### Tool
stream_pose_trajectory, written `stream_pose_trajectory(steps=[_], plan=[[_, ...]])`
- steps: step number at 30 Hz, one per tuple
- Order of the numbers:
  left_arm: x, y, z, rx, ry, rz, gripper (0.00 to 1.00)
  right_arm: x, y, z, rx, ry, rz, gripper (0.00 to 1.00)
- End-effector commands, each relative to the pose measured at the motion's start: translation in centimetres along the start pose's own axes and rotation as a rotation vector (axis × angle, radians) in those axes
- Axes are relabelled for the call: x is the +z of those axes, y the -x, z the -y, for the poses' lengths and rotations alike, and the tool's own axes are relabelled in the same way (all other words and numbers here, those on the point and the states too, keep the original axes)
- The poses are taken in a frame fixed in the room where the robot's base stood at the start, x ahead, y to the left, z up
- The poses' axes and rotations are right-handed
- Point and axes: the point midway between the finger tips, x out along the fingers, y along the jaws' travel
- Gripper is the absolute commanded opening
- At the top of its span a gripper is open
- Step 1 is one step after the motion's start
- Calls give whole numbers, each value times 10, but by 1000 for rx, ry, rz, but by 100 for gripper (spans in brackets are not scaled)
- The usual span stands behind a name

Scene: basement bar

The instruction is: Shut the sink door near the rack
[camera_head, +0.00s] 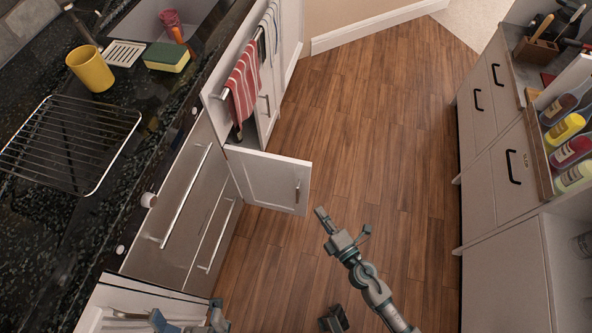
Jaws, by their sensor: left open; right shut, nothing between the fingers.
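The white sink door (260,179) stands swung open into the aisle, below the sink (176,20). Its handle (298,190) is near the free edge. A dark opening shows behind the door. My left gripper (137,320) is open at the bottom left, partly cut off, over a white front and far from the door.
Red striped towels (243,82) hang on a rail above the door. Drawers with long handles (182,200) lie left of it. A yellow cup (91,69) and sponge (167,57) stand on the counter. Cabinets with bottles (567,128) line the right. The wooden floor (385,140) between is clear.

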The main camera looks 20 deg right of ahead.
Motion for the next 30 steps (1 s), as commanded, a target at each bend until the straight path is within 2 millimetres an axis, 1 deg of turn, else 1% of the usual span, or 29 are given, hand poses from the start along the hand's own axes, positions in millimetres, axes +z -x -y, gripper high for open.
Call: stream_pose_trajectory(steps=[5,8,11,15,18,21,24,30], plan=[[-9,-4,-1,0,1,-19,100,0,-16,-8,14,14,-3,0],[-12,-5,-2,0,1,-19,100,0,-34,-9,16,13,-3,0],[-14,-5,-2,-1,2,-17,100,0,-56,-9,15,13,-2,0],[-14,-3,-2,-3,2,-13,100,0,-86,-7,12,11,-2,0],[-12,-3,-2,-3,3,-10,100,0,-105,-6,10,11,-1,0],[-9,-1,-1,-3,2,-9,100,14,-114,-3,8,12,-1,0],[-7,-1,-1,-2,2,-9,100,21,-122,-3,7,11,-2,0],[-6,-2,0,-2,2,-8,100,28,-128,-4,8,9,-2,0]])
